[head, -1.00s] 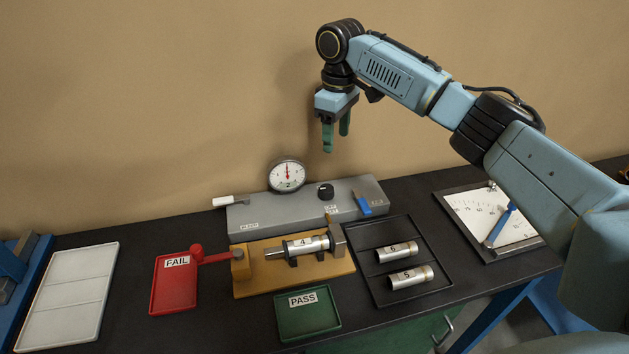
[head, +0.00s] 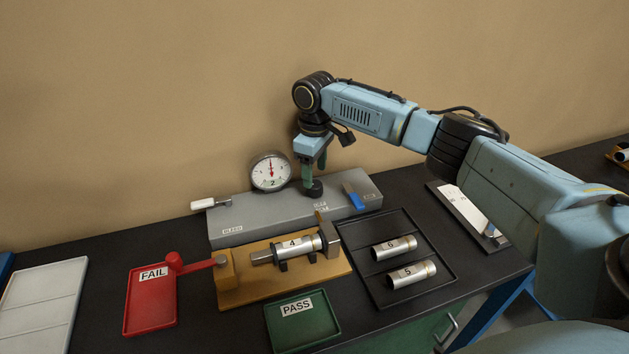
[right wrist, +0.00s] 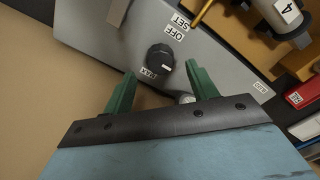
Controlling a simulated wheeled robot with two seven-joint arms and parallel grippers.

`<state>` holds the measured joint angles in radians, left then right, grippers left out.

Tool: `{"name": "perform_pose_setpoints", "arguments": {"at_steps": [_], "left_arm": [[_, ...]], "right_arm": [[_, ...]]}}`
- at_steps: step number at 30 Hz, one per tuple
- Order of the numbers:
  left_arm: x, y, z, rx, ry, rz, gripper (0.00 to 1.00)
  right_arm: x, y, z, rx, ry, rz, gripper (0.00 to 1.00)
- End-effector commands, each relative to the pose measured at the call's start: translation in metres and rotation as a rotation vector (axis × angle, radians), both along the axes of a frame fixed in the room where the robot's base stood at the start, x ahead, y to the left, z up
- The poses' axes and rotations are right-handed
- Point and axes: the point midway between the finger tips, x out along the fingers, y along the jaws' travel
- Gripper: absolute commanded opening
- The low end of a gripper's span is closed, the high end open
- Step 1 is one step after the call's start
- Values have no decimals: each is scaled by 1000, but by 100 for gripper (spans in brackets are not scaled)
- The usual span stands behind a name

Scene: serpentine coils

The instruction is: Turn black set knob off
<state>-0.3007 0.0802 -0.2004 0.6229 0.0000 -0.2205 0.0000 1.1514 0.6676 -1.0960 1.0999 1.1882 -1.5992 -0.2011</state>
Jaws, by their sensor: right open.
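The black set knob (head: 313,189) sits on top of the grey panel box (head: 240,226). In the right wrist view the knob (right wrist: 160,58) is round with a light pointer mark, close to labels reading OFF, SET and MAX. My right gripper (head: 311,178) points down right over the knob, with its green fingers open. In the right wrist view the fingertips of the gripper (right wrist: 161,73) are on either side of the knob, apart from it; how far above it they are I cannot tell. My left gripper is not in view.
A dial gauge (head: 270,171) stands just left of the knob. A blue lever (head: 354,196) is to its right and a white-handled lever (head: 211,203) to the left. In front are a wooden fixture (head: 230,298) holding cylinder 4 and a black tray (head: 443,272) with cylinders 6 and 5.

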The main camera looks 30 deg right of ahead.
Motion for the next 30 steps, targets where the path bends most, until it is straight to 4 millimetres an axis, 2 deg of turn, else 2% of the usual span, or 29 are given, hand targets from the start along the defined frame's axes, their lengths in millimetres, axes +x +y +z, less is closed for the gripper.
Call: {"name": "perform_pose_setpoints", "arguments": {"at_steps": [3, 7, 12, 19, 27, 30], "left_arm": [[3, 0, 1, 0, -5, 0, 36], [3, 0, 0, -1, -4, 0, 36], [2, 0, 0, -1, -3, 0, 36], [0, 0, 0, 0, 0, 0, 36], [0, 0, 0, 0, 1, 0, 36], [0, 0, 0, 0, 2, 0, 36]], "right_arm": [[0, 0, -20, -1, 1, -1, 58], [0, 0, -34, 1, 1, -1, 58], [0, 1, -41, 1, -1, 0, 58], [0, 0, -41, 1, -1, 0, 58], [0, 0, -41, 1, -1, 0, 23], [0, 0, -41, 1, -1, 0, 13]]}}
